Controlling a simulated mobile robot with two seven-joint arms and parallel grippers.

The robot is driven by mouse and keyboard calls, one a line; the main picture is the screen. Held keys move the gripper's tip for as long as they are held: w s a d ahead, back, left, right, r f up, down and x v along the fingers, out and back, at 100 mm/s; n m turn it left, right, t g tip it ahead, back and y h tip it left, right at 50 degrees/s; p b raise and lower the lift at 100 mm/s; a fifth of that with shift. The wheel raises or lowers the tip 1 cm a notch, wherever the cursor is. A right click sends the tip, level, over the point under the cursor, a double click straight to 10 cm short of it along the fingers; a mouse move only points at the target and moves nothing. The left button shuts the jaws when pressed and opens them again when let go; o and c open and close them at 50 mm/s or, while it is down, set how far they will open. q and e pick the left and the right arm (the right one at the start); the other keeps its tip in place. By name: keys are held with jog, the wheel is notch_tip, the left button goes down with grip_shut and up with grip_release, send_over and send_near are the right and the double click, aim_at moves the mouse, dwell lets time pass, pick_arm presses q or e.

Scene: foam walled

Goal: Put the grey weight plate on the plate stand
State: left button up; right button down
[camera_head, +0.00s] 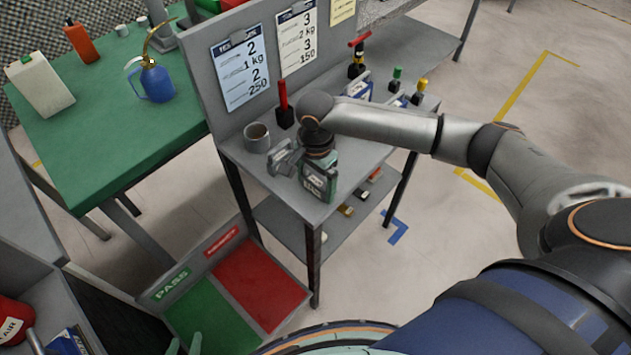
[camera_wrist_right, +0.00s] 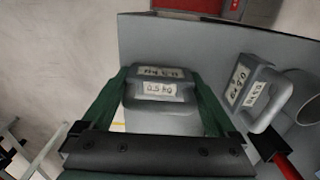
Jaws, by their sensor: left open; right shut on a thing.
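My right gripper (camera_head: 318,190) reaches over the small grey table (camera_head: 240,160). In the right wrist view its green fingers (camera_wrist_right: 160,95) are shut on a grey weight (camera_wrist_right: 160,88) with white labels, one seeming to read 0.5 kg. A second grey labelled weight (camera_wrist_right: 250,92) stands beside it, near the grey cup; in the head view this weight (camera_head: 283,158) is left of my gripper. A red upright post (camera_head: 283,105) on a dark base stands behind; I cannot tell whether it is the plate stand. My left gripper (camera_head: 185,345) shows only greenish fingertips at the bottom edge.
The grey cup (camera_head: 257,138) stands at the table's left. More posted items (camera_head: 398,80) stand at its back right. A panel with signs (camera_head: 240,70) closes the back. A red and green tray (camera_head: 255,285) lies below. A green table (camera_head: 110,130) is at left.

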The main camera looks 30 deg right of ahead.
aim_at(315, 172)
dwell(0.3)
grip_release()
jog(key=shift+f, duration=0.1)
notch_tip(315, 172, up, 12)
jog(key=shift+r+p, duration=0.15)
jog(key=shift+p, duration=0.3)
